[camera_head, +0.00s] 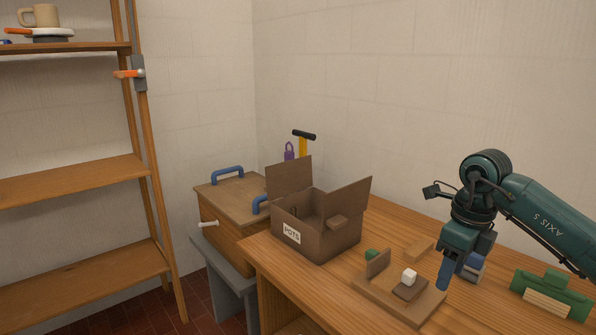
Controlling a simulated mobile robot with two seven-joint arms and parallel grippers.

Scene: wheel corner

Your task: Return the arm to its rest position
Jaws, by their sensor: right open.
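My right arm, dark teal and marked "AXIS 5", comes in from the right edge. Its right gripper (457,270) points down over the right side of the wooden table, beside the right end of a small wooden board. It is open, and no held object shows between its blue fingers. A blue-grey shape sits close behind the fingers, and I cannot tell how far apart they are. My left gripper is not in view.
A wooden chest (232,200) and shelves (75,182) stand left.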

